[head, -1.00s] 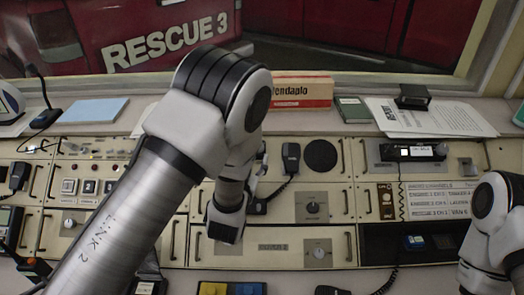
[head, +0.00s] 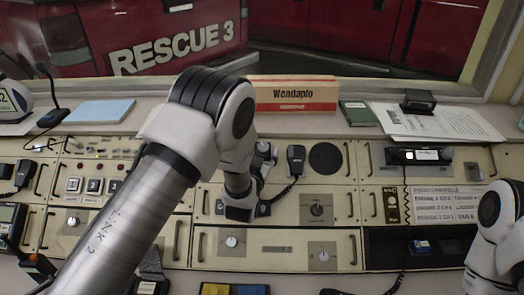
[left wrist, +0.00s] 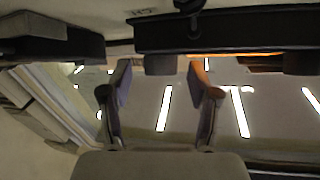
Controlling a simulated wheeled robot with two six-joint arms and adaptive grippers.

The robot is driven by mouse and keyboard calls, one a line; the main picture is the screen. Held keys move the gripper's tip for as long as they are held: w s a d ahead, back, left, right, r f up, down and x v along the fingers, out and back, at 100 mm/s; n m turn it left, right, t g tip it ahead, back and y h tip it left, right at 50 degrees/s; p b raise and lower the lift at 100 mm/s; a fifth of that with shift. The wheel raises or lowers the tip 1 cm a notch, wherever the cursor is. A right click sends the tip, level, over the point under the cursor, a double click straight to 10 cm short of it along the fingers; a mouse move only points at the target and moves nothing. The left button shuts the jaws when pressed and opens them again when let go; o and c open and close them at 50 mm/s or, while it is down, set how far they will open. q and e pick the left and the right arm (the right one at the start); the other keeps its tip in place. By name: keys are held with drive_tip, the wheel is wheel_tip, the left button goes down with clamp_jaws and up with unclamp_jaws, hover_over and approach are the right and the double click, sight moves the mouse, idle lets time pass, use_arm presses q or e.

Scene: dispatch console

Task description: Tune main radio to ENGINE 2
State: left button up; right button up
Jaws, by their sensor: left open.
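The console has a round knob (head: 316,210) on a grey plate at centre. Below it are another knob (head: 323,255) and a smaller knob (head: 232,241) at left. I cannot tell which belongs to the main radio. A channel card (head: 447,204) at right lists radio channels, including engines; its small text is blurred. My right gripper is out of view.
A handset microphone (head: 296,158) with a coiled cord hangs right of my left gripper, beside a round speaker (head: 325,157). A Wendaplo box (head: 292,94) and papers (head: 440,122) lie on the ledge behind. Red vehicles stand beyond the window. My right arm is at the right edge.

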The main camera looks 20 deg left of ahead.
use_arm(q)
drive_tip(key=shift+s+r, duration=0.1)
drive_tip(key=shift+s, duration=0.05)
drive_tip(key=c, duration=1.2)
drive_tip(key=shift+o, duration=0.2)
drive_tip(key=shift+a+m+h, duration=0.1)
drive_tip(key=shift+m+h, duration=0.3)
drive_tip(key=shift+h, duration=0.1)
drive_tip(key=shift+a+m+h+b, duration=0.2)
drive_tip(key=shift+m+h+b, duration=0.35)
drive_tip(key=shift+m+h, duration=0.55)
drive_tip(key=m+h, duration=0.1)
drive_tip(key=m+g+h, duration=0.1)
drive_tip(key=m, duration=0.1)
drive_tip(key=shift+a+r+h, duration=0.1)
drive_tip(key=shift+a+h, duration=0.1)
drive_tip(key=shift+h, duration=0.2)
drive_tip(key=m+g+h, duration=0.1)
drive_tip(key=m, duration=0.1)
drive_tip(key=m+g+h, duration=0.1)
drive_tip(key=m, duration=0.1)
drive_tip(key=shift+a+r+h, duration=0.15)
drive_tip(key=shift+h, duration=0.25)
drive_tip(key=shift+w+m+g+h+p, duration=0.2)
drive_tip(key=shift+m+g+h+p, duration=0.3)
drive_tip(key=shift+m+g, duration=0.35)
